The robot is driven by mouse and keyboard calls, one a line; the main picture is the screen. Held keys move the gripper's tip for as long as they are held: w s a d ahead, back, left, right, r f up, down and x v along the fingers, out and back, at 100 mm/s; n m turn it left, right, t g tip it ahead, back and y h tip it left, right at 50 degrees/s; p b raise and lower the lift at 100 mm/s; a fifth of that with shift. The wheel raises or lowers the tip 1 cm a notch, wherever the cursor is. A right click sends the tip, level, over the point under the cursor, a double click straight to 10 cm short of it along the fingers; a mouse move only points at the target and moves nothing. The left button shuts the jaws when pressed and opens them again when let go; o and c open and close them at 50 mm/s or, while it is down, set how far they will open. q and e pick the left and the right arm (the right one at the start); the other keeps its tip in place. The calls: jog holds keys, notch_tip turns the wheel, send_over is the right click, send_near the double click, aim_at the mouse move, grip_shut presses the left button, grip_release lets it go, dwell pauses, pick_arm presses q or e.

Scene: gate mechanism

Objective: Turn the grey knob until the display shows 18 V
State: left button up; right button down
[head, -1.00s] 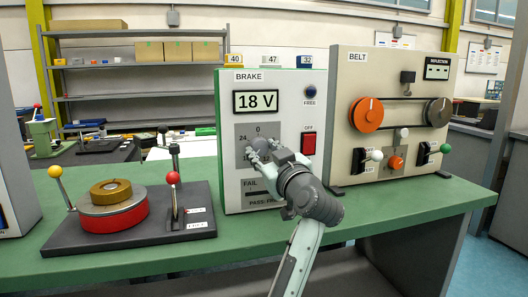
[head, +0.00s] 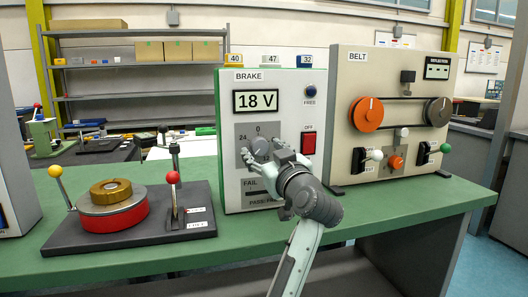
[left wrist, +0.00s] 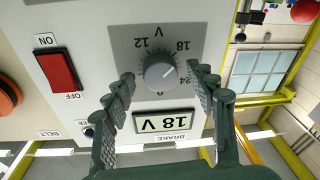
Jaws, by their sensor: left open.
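The grey knob (head: 260,146) is on the dial plate of the BRAKE panel (head: 289,125). The display (head: 256,101) above it reads 18 V. The knob also shows in the left wrist view (left wrist: 160,76), where the picture is upside down; its white pointer line points up and right, toward the 18–24 side of the scale. My left gripper (head: 261,157) is in front of the knob. In the left wrist view its fingers (left wrist: 160,88) are spread, one on each side of the knob, with visible gaps. It holds nothing. My right gripper is not in view.
A red switch (head: 309,143) and a blue FREE button (head: 311,92) are right of the knob. The BELT panel (head: 394,65) stands farther right. A dark base with a red and brass disc stack (head: 112,197) and ball-topped levers is left on the green bench (head: 250,238).

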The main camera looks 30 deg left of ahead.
aim_at(259, 104)
pick_arm(q)
jog(key=shift+r, duration=0.1)
notch_tip(259, 104, up, 10)
jog(key=shift+f, duration=0.1)
dwell(0.3)
dwell(0.6)
